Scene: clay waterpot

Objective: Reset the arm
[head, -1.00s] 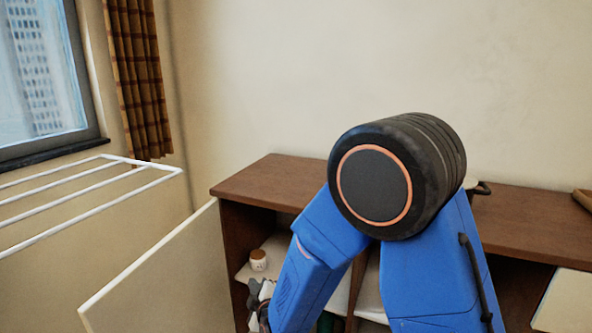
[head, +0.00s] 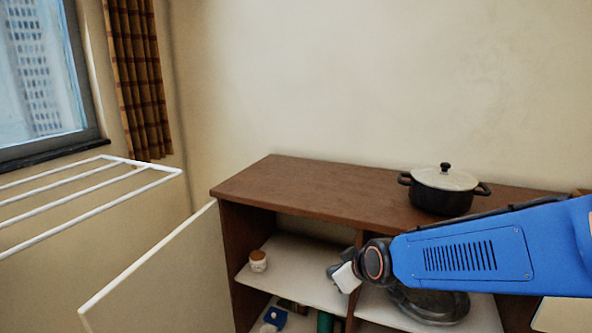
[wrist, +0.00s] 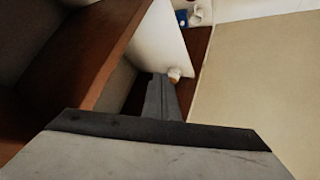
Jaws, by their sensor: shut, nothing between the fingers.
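My gripper (head: 345,274) is at the end of my blue arm, in front of the open brown cabinet (head: 300,192), near its middle divider. In the wrist view its fingers (wrist: 162,98) are together with nothing between them. My arm hides part of the right compartment.
A black pot with a pale lid (head: 443,190) stands on the cabinet top. A dark metal pan (head: 430,305) is in the right compartment. An open cabinet door panel (head: 160,275) and a white rack (head: 95,200) are at left. The top's left half is clear.

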